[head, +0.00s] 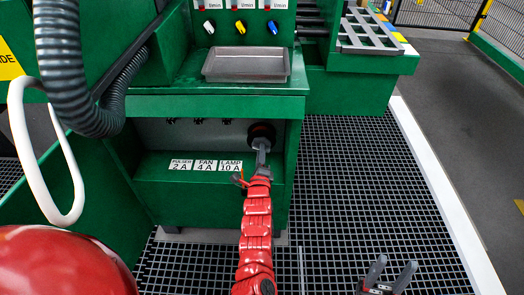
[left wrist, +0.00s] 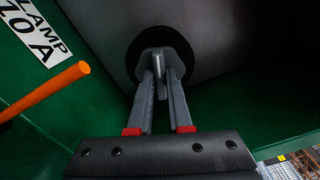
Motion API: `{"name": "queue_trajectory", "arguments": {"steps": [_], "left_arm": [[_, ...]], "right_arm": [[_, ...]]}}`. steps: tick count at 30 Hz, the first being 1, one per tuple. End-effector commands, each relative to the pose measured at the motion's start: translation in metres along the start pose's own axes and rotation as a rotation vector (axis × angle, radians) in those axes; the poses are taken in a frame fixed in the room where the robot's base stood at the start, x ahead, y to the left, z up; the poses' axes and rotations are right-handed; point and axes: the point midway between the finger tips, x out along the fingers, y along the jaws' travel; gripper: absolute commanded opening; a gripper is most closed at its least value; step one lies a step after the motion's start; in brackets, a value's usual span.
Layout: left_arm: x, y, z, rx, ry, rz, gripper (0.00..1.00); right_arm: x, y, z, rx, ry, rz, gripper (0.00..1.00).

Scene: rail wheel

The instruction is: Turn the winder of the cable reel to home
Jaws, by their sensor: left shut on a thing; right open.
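The winder, a dark round disc (head: 263,130) with a grey grip in its middle, sits on the grey back wall of the recess, right of the LAMP 10 A label. In the left wrist view, the black disc (left wrist: 181,40) carries the grey grip with a pale line, near upright in that picture. My left gripper (head: 262,150) reaches up to it; its fingers (left wrist: 161,75) are shut on the grip and hide part of it. My right gripper (head: 390,277) is open and empty, low at the right above the grating.
Labels (head: 206,165) mark the green panel below the recess. A grey tray (head: 246,65) stands on the ledge above. An orange rod (left wrist: 45,92) shows left of my left gripper. A grey hose (head: 85,80) and white loop (head: 62,165) hang at left.

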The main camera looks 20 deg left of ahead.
Motion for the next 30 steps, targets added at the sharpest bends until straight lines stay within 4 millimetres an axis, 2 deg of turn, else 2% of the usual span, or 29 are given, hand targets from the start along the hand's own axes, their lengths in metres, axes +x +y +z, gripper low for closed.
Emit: {"name": "queue_trajectory", "arguments": {"steps": [3, 16, 24, 25, 30], "left_arm": [[0.000, 0.002, -0.001, 0.049, 0.000, -0.001, 0.00], [0.000, 0.000, 0.000, 0.076, 0.000, -0.001, 0.00], [0.000, 0.001, -0.002, 0.165, 0.001, -0.001, 0.00], [0.000, 0.001, -0.001, 0.168, 0.001, 0.000, 0.19], [0.000, 0.000, 0.000, 0.165, 0.001, 0.000, 0.50]], "right_arm": [[-0.008, 0.000, 0.001, 0.000, 0.000, 0.000, 0.50], [-0.009, 0.000, 0.002, 0.000, 0.000, 0.000, 0.50], [-0.019, -0.001, 0.003, 0.000, 0.000, 0.000, 0.50], [-0.019, -0.001, 0.003, 0.000, 0.000, 0.000, 0.50], [-0.017, -0.001, 0.003, 0.000, 0.000, 0.000, 0.50]]}}
